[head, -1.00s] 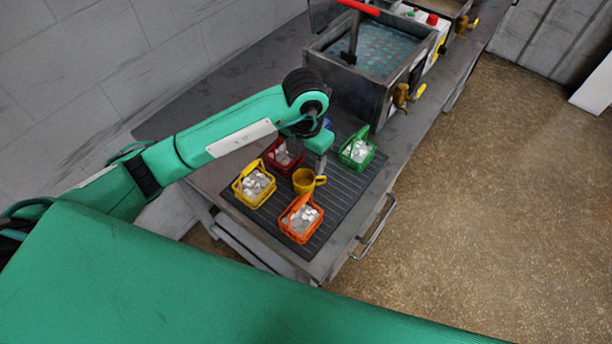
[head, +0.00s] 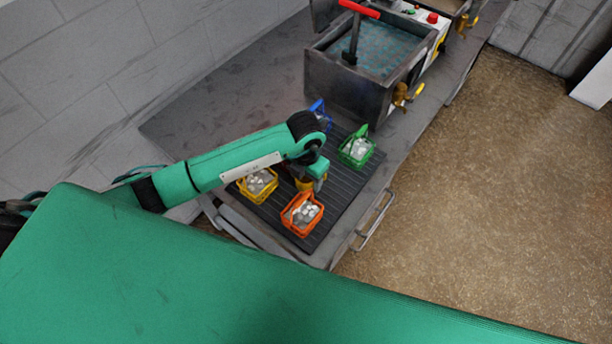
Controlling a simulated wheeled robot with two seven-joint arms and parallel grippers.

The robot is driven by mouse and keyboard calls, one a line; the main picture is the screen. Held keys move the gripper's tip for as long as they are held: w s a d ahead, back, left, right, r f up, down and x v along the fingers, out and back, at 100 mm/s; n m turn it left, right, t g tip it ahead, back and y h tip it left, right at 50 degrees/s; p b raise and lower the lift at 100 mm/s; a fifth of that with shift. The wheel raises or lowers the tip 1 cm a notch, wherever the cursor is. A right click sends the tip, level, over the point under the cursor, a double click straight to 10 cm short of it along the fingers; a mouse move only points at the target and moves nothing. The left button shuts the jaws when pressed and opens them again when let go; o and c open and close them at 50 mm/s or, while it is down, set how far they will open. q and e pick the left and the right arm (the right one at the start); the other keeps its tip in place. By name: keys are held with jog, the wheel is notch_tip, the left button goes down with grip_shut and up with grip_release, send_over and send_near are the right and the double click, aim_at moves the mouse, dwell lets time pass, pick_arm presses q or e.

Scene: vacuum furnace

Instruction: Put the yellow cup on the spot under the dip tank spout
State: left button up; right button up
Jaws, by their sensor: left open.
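The yellow cup (head: 304,186) stands on the dark ribbed mat (head: 345,192) among the baskets. It is mostly hidden by my left gripper (head: 309,184), which is open, points down and is right at the cup. I cannot tell if the fingers touch the cup. The dip tank (head: 345,88) is a grey metal tank with bluish liquid, farther back on the bench. Its brass spout (head: 401,94) with a yellow handle sticks out on the right side. No marked spot shows clearly under it. My right gripper is out of view.
A yellow basket (head: 257,194), an orange basket (head: 300,227), a green basket (head: 357,160) and a partly hidden blue basket (head: 318,113) stand around the cup. A red-handled tool (head: 354,35) stands in the tank. A bench handle (head: 376,220) juts out at the front.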

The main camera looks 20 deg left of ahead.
pick_arm(q)
jog(key=c, duration=0.8)
jog(key=shift+r, duration=0.1)
jog(key=shift+c, duration=0.2)
